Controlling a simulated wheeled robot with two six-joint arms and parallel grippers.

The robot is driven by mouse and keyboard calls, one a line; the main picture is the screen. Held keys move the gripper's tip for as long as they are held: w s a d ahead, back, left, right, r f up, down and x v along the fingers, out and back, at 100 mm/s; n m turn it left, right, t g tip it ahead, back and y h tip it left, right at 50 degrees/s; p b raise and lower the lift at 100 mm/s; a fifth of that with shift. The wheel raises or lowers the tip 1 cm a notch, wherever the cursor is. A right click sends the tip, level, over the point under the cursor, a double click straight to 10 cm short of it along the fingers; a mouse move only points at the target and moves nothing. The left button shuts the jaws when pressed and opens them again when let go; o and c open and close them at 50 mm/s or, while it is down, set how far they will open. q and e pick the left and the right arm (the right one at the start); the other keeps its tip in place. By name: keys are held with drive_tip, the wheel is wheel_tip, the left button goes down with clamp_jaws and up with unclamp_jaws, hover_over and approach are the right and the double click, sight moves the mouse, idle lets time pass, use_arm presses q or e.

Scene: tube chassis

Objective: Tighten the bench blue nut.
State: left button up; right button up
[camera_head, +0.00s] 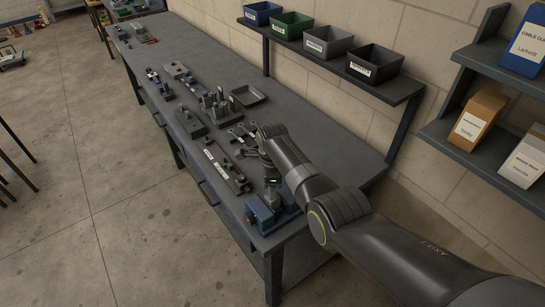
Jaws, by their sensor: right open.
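No blue nut can be told apart for certain at this size. Small bluish parts (166,91) sit on a fixture toward the far left side of the bench, too small to name. A blue vise-like block (262,214) stands at the near end of the bench. My right gripper (269,181) is open and points down close above that block, at the end of the arm that comes in from the lower right. Its fingers are small and dark, partly hidden by my forearm, and I cannot tell if they touch anything. My left gripper is out of view.
The grey bench (318,141) runs away to the upper left. A long plate fixture (225,168), a group of upright posts (214,103) and an open tray (247,96) stand on it. A shelf (336,69) with several bins is behind. The bench's right side is clear.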

wheel_tip(320, 180, up, 16)
drive_tip(key=b, duration=0.2)
drive_tip(key=shift+f, duration=0.1)
idle(1.6)
